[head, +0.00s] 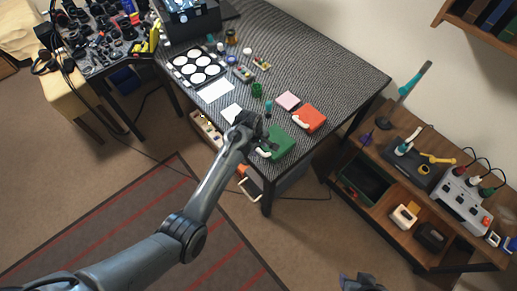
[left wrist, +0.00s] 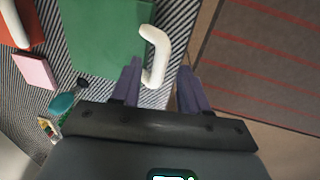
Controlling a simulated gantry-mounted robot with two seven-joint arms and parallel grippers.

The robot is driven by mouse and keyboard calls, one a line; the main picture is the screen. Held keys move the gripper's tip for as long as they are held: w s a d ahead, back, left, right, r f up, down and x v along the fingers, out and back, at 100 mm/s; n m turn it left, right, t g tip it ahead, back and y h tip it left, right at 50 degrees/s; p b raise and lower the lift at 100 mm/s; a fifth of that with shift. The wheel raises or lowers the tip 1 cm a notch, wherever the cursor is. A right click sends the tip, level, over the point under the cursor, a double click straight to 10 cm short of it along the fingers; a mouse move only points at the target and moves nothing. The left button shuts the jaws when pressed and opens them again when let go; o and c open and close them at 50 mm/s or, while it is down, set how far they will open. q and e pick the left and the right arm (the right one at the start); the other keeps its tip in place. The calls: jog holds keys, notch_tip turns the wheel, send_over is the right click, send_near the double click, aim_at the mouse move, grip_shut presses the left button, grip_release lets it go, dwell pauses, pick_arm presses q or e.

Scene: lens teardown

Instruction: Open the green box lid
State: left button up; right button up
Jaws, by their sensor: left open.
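The green box (head: 277,144) sits near the front corner of the dark woven-top table. In the left wrist view, the green lid (left wrist: 105,35) fills the upper left, and its white handle (left wrist: 156,55) sticks out from the edge. My left gripper (head: 262,142) is over the handle side of the box. In the left wrist view its two dark fingers (left wrist: 160,85) are apart, with the lower end of the handle showing between them. I cannot tell whether the fingers touch the handle. The lid looks shut. My right gripper is not clearly seen; a dark part shows at the bottom edge of the head view.
A red box (head: 309,118) with a white handle and a pink block (head: 288,100) lie beside the green box. A lens tray (head: 197,67) and white sheets (head: 215,90) lie farther left. A wooden shelf (head: 391,146) with tools stands to the right.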

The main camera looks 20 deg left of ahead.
pick_arm(q)
jog(key=shift+w+f, duration=0.15)
jog(key=shift+f, duration=0.65)
grip_shut()
